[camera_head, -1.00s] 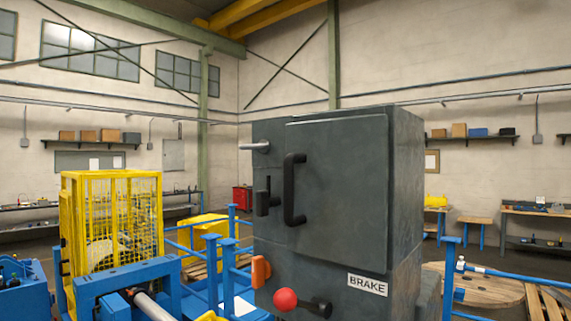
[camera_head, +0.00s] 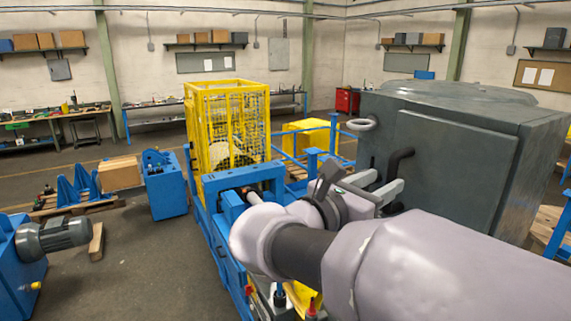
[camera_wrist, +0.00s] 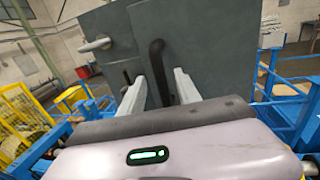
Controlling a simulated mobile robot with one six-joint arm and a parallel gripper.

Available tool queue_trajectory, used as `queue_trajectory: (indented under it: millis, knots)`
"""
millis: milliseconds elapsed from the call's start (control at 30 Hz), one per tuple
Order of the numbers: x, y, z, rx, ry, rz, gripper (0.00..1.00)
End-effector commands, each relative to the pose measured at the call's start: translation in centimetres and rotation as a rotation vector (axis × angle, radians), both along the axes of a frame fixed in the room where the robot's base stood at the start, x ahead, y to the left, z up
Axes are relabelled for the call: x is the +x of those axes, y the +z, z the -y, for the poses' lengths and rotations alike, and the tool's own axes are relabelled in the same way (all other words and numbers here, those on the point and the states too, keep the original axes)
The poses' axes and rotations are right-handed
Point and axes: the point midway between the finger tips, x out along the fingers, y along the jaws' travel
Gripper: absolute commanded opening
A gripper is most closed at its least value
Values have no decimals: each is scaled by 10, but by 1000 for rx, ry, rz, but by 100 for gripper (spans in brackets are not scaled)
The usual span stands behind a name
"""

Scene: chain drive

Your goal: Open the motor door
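A dark grey cabinet (camera_head: 535,190) stands at the right in the head view. Its front door (camera_head: 450,175) looks shut and carries a black bar handle (camera_head: 397,164) near its left edge. My gripper (camera_head: 383,182) is in front of the handle, its two pale fingers pointing at the cabinet. In the wrist view the fingers are spread apart, and the handle (camera_wrist: 157,62) shows between their tips. I cannot tell whether a finger touches it. The handle's lower end is hidden in the head view. A small dark latch (camera_wrist: 127,75) sits left of the handle.
A light grey round-ended fitting (camera_head: 361,124) juts from the cabinet left of the door. A yellow mesh cage (camera_head: 190,125) and blue rails (camera_head: 333,135) stand to the left. Open floor (camera_head: 125,265) lies farther left.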

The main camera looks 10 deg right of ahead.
Motion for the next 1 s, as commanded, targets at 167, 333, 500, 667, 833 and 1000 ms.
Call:
queue_trajectory:
  millis: [167, 333, 500, 667, 833, 1000]
  knots:
    - [16, 2, 27, 0, -2, -1, 40]
    - [22, 0, 37, 0, 0, -1, 40]
    - [23, 0, 37, 1, 1, -1, 40]
    - [22, 0, 37, 1, 1, -1, 22]
    - [22, 0, 37, 1, 1, -1, 0]
    - [22, 0, 37, 1, 0, -1, 0]
